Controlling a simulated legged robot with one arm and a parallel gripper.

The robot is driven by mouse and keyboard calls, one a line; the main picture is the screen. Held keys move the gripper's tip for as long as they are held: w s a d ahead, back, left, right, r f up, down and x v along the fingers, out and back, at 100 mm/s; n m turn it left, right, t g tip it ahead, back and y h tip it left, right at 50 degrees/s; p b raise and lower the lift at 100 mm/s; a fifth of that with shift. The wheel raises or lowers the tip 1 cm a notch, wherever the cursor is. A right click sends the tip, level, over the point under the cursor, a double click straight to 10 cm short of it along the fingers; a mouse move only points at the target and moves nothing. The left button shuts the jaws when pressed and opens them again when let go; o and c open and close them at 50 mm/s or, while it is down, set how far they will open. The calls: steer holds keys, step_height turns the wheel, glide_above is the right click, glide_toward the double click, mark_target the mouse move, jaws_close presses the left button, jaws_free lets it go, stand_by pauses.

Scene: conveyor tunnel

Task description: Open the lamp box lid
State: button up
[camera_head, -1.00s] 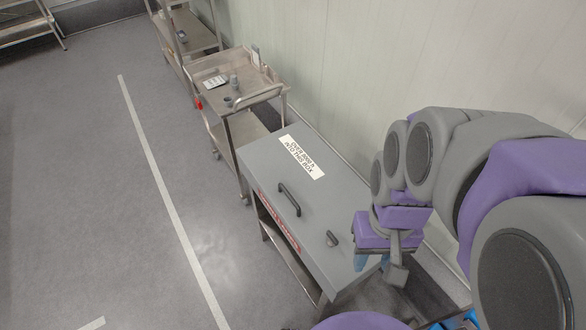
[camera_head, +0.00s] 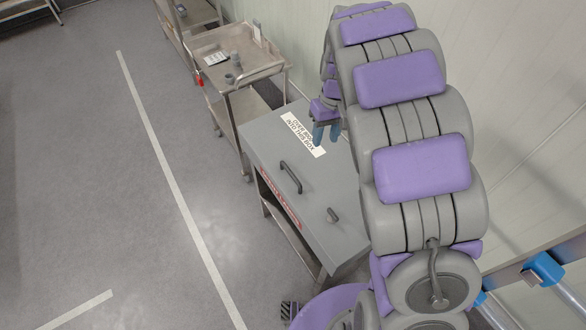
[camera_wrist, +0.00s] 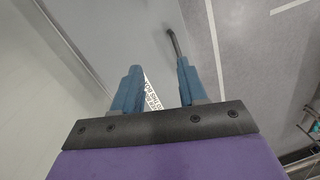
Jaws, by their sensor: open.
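The lamp box is a grey box with a flat, closed lid (camera_head: 312,170), standing on a metal frame in the head view. A dark bar handle (camera_head: 290,177) is fixed near the lid's front edge, and a white printed label (camera_head: 303,134) is at its far end. My gripper (camera_head: 326,136) is over the far end of the lid, beside the label. In the wrist view its two blue fingers (camera_wrist: 157,88) are apart with nothing between them. The handle also shows in the wrist view (camera_wrist: 174,44), beyond the right finger. My arm hides the box's right side.
A small dark knob (camera_head: 332,215) is on the near part of the lid. A metal cart (camera_head: 270,70) with small items stands behind the box. A pale wall (camera_head: 510,60) runs along the right. The floor to the left is clear, with white lines.

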steer(key=w+a+f+n+y, duration=0.1)
steer(key=w+a+f+n, duration=0.1)
steer(key=w+a+f, duration=0.35)
steer(key=b, duration=0.2)
glide_toward(292, 173)
steer(key=f, duration=0.5)
steer(key=a+f, duration=0.1)
steer(key=f, duration=0.2)
steer(key=shift+s+a+f, duration=0.1)
steer(key=shift+s, duration=0.3)
jaws_close()
